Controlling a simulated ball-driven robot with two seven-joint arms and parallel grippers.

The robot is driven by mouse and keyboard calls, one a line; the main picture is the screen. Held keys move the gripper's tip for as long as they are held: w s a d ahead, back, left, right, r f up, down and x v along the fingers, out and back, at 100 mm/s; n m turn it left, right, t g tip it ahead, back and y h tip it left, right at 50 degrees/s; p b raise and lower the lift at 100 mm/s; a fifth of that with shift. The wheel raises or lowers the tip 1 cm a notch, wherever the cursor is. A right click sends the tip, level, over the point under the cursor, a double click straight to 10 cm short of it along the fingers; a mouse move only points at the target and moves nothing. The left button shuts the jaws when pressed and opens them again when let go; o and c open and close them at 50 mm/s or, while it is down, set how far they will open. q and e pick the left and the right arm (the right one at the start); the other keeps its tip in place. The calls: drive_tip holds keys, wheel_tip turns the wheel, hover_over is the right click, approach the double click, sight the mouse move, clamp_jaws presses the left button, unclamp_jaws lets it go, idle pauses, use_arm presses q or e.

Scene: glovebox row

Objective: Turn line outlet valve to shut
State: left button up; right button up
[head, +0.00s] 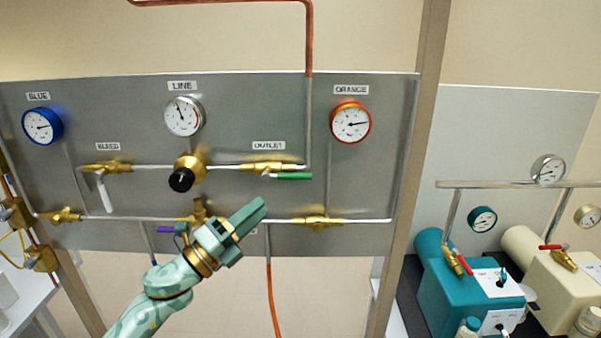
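The line outlet valve (262,168) is a brass valve under the OUTLET label on the grey panel. Its green lever (294,176) points right, level and parallel to the pipe. My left gripper (254,218) is in front of the panel, below and a little left of the green lever, pointing up and right. It looks apart from the lever and holds nothing that I can see. The angle does not show whether its fingers are open. My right gripper is not in view.
The LINE gauge (184,116) and a black-knobbed regulator (182,179) are left of the outlet valve. A bleed valve with a white lever (105,194) is further left. A purple lever (167,229) is partly behind my arm. A post (411,170) stands right of the panel.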

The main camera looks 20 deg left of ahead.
sight(298, 176)
use_arm(q)
drive_tip(key=p+x, duration=0.1)
drive_tip(key=x, duration=1.1)
drive_tip(key=shift+w+d, duration=0.1)
clamp_jaws()
